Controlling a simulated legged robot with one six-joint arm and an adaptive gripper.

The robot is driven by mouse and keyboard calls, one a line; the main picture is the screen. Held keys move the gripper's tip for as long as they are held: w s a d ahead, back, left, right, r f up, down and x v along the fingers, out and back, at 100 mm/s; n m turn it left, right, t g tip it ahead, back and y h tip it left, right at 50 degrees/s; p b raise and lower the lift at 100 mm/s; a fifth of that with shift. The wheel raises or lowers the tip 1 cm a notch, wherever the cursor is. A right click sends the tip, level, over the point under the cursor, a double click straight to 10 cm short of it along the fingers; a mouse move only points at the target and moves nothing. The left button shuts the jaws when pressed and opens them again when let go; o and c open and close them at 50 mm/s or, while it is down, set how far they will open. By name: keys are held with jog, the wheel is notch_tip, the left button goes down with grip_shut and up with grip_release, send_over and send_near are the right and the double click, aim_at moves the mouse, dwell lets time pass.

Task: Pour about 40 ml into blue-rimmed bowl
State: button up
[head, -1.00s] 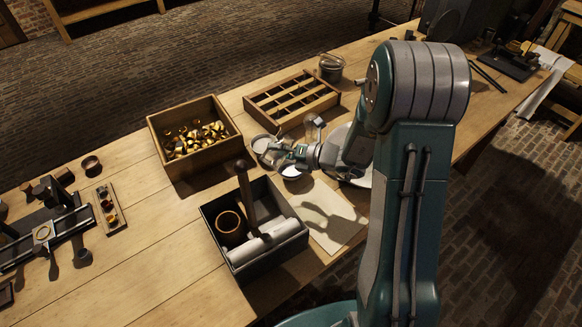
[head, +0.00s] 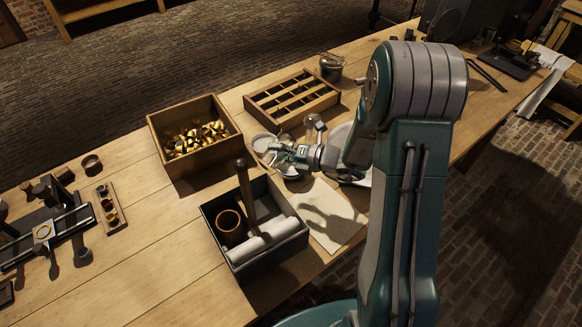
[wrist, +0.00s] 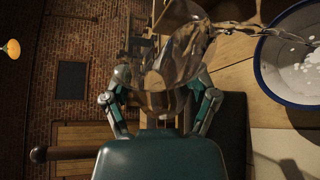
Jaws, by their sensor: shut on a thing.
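My gripper (wrist: 158,100) is shut on a clear glass vessel (wrist: 150,76), with a finger on each side of it in the wrist view. The vessel looks tilted, and clear, glassy streaks run from its upper right toward the bowl. The blue-rimmed bowl (wrist: 262,72) is at the right edge, partly cut off, with white specks inside. In the head view my gripper (head: 284,153) is low over the table, above a small pale dish (head: 290,174) that it partly hides. I cannot tell the rim colours there.
Near my gripper stand a wooden box of brass pieces (head: 151,124), a divided wooden tray (head: 252,106) and a dark bin (head: 240,266) with a pestle-like handle and a roll. A paper sheet (head: 335,225) lies in front. A lidded metal pot (head: 331,68) stands behind.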

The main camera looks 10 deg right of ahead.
jog(key=shift+s+a+f+m, duration=0.1)
jog(key=shift+s+a+m, duration=0.2)
jog(key=shift+s+a, duration=0.4)
dwell(0.4)
jog(key=shift+a+r+y+p, duration=0.2)
jog(key=shift+a+y+p, duration=0.1)
jog(key=shift+p, duration=0.1)
dwell(0.6)
jog(key=shift+n+h, duration=0.7)
jog(key=shift+n, duration=0.2)
jog(key=shift+f+n+h, duration=0.4)
jog(key=shift+f+n, duration=0.2)
jog(key=shift+n, duration=0.2)
jog(key=shift+o, duration=0.6)
jog(key=shift+s+d+f+n+t+h, duration=0.15)
jog(key=shift+f+n+t+h, duration=0.2)
jog(key=shift+n, duration=0.25)
jog(key=shift+o, duration=0.2)
jog(key=shift+r, duration=0.1)
